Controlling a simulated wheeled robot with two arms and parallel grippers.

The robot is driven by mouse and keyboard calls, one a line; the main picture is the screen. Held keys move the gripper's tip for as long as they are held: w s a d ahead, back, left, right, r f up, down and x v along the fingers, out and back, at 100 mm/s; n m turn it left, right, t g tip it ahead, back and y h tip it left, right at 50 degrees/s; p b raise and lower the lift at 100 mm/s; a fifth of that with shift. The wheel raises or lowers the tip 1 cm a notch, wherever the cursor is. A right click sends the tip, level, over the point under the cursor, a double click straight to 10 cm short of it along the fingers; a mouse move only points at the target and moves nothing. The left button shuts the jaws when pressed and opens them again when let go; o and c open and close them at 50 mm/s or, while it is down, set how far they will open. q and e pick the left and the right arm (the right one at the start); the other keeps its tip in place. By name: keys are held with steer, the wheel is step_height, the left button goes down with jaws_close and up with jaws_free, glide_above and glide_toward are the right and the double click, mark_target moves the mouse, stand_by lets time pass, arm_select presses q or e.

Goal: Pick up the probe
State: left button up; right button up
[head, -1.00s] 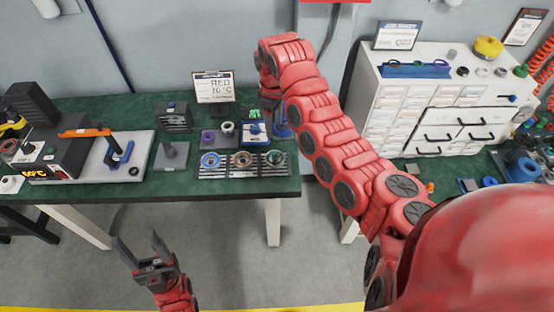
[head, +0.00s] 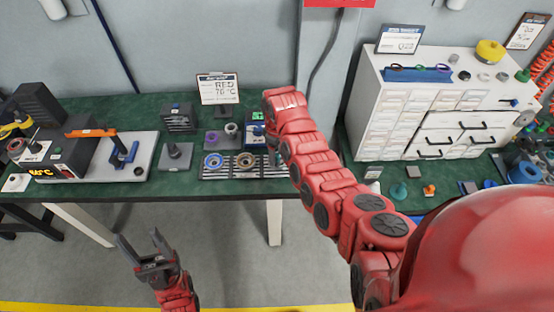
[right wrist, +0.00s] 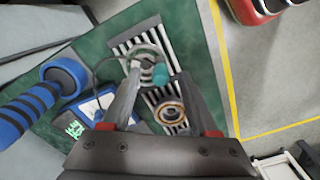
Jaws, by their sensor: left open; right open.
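The probe (right wrist: 160,75) appears to be the small teal piece with a thin dark cable near it. In the right wrist view it shows between the fingertips of my right gripper (right wrist: 158,73), over a striped rack (right wrist: 122,47). My right gripper is open; I cannot tell whether it touches the probe. A blue meter (right wrist: 97,106) with a green display lies beside the rack. My left gripper (head: 146,247) is open and empty, in front of the table.
Metal rings (head: 213,161) sit on the rack. A sign (head: 218,88) stands behind it. A white drawer cabinet (head: 385,120) is to the right. A heater box (head: 80,140) is at left.

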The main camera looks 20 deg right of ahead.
steer(key=shift+f, duration=0.65)
steer(key=shift+c, duration=0.2)
jaws_close()
